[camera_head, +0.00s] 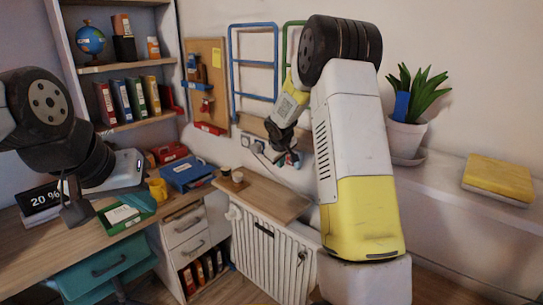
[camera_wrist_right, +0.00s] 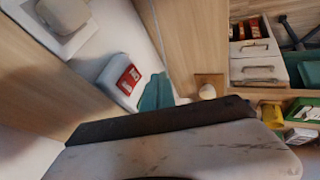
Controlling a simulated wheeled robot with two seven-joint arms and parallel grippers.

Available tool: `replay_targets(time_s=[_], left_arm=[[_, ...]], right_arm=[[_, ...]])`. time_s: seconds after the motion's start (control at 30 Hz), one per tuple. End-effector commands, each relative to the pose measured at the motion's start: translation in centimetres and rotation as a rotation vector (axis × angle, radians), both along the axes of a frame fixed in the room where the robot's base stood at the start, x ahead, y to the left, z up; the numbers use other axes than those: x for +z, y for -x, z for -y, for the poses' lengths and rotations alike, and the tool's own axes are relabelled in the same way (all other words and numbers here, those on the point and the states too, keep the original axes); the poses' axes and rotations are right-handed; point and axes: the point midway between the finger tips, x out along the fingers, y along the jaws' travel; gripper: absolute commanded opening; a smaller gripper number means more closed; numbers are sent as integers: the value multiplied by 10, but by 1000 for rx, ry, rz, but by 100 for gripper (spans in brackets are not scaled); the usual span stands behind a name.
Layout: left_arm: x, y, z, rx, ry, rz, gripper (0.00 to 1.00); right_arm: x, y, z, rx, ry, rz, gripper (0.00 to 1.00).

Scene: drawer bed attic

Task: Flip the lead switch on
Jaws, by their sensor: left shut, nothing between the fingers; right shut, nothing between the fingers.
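A grey wall socket (camera_head: 253,144) with plugs and a dark cable shows above the wooden shelf in the head view. My left gripper (camera_head: 75,210) is shut and empty over the desk.
The wooden shelf (camera_head: 265,197) over the white radiator (camera_head: 270,252) holds small cups at its left end. A potted plant (camera_head: 405,138) stands on the right ledge.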

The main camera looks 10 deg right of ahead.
Motion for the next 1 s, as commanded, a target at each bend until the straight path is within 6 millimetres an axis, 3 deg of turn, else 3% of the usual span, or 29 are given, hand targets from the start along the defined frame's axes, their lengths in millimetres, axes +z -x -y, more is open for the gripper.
replay_targets(time_s=[0.03,0.3,1.0], left_arm=[[0,0,0,0,0,0,0],[0,0,0,0,0,0,0],[0,0,0,0,0,0,0]], right_arm=[[-10,-6,2,0,0,-2,0],[-13,-26,29,-2,0,0,0],[-16,-33,37,-1,-1,0,0]])
